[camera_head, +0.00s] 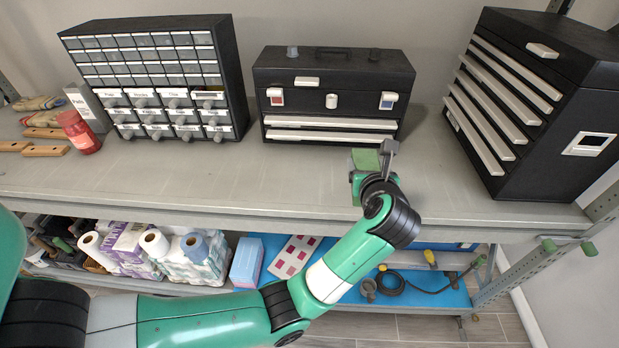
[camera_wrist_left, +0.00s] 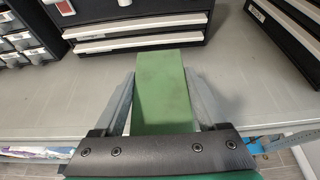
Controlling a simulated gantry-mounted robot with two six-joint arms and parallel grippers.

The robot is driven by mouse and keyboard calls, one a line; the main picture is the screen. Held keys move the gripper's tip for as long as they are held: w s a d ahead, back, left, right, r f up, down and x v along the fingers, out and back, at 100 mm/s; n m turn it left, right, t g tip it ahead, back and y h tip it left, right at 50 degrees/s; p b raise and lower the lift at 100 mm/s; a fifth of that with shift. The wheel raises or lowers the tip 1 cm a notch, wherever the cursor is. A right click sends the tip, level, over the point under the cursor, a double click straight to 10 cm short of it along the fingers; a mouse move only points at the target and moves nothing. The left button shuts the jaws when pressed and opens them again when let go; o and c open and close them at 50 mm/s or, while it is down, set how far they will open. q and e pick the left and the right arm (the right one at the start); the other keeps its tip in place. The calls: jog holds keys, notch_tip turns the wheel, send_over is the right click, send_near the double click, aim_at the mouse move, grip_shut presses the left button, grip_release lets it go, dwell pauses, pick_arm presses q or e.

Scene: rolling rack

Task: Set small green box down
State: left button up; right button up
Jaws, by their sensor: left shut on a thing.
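The small green box (camera_head: 364,159) is between the fingers of my left gripper (camera_head: 376,158), over the grey shelf top (camera_head: 250,178) in front of the middle black toolbox. In the left wrist view the green box (camera_wrist_left: 163,90) fills the space between the two grey fingers of my left gripper (camera_wrist_left: 160,85), which is shut on it. The box's far end reaches close to the toolbox drawers in that view. I cannot tell whether its underside touches the shelf. My right gripper is not in view.
The middle black toolbox (camera_head: 333,82) stands just behind the green box. A drawer cabinet (camera_head: 160,80) is to the left and a larger black tool chest (camera_head: 540,95) to the right. A red jar (camera_head: 79,133) stands far left. The shelf between the red jar and the gripper is clear.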

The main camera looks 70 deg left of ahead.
pick_arm(q)
jog(key=shift+f, duration=0.1)
jog(key=a+f, duration=0.3)
jog(key=a, duration=0.1)
jog(key=s+a+f, duration=0.1)
jog(key=a+f, duration=0.2)
jog(key=a, duration=0.2)
jog(key=s+a+f, duration=0.1)
jog(key=a+f, duration=0.2)
jog(key=a, duration=0.1)
jog(key=shift+s+a+f, duration=0.15)
jog(key=shift+a, duration=0.05)
jog(key=shift+a+f, duration=0.15)
jog(key=shift+f, duration=0.75)
jog(key=shift+a+f, duration=0.1)
jog(key=shift+f, duration=0.8)
jog(key=shift+f, duration=0.1)
jog(key=o, duration=1.5)
